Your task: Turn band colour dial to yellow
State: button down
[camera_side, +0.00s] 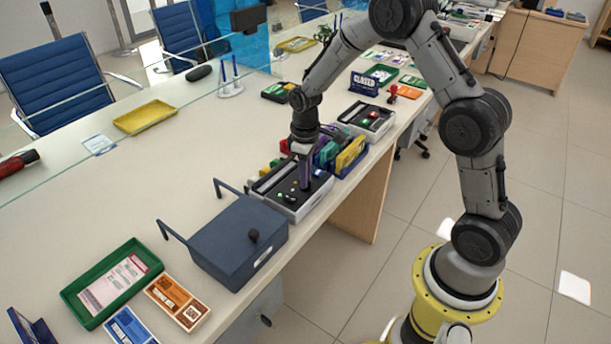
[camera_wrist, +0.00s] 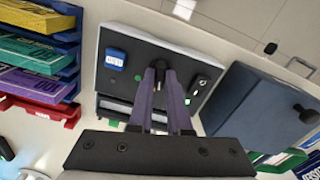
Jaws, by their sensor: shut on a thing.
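The banding machine (camera_side: 312,203) is a pale box with a black top panel, standing near the counter's front edge. It also shows in the wrist view (camera_wrist: 112,32). My gripper (camera_side: 305,184) points down onto its panel. In the wrist view, my gripper's purple fingers (camera_wrist: 160,72) are closed around a small black dial knob (camera_wrist: 159,64) on the panel. The fingers hide most of the knob, and I cannot read its setting. A blue-and-white display (camera_wrist: 115,59), a green spot (camera_wrist: 137,76) and a small switch (camera_wrist: 202,82) sit around it.
A dark blue box (camera_side: 238,240) with a knob stands close beside the machine. On the other side is a rack of coloured bundles (camera_side: 350,154). A similar machine (camera_side: 368,118) stands farther back. A green tray (camera_side: 148,257) lies at the near end. The counter's middle is clear.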

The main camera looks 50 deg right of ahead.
jog(key=shift+r+m, duration=0.1)
jog(key=shift+m, duration=1.1)
jog(key=c, duration=0.9)
grip_release()
jog(key=shift+o, duration=0.2)
notch_tip(320, 180, up, 14)
jog(key=shift+a, duration=0.1)
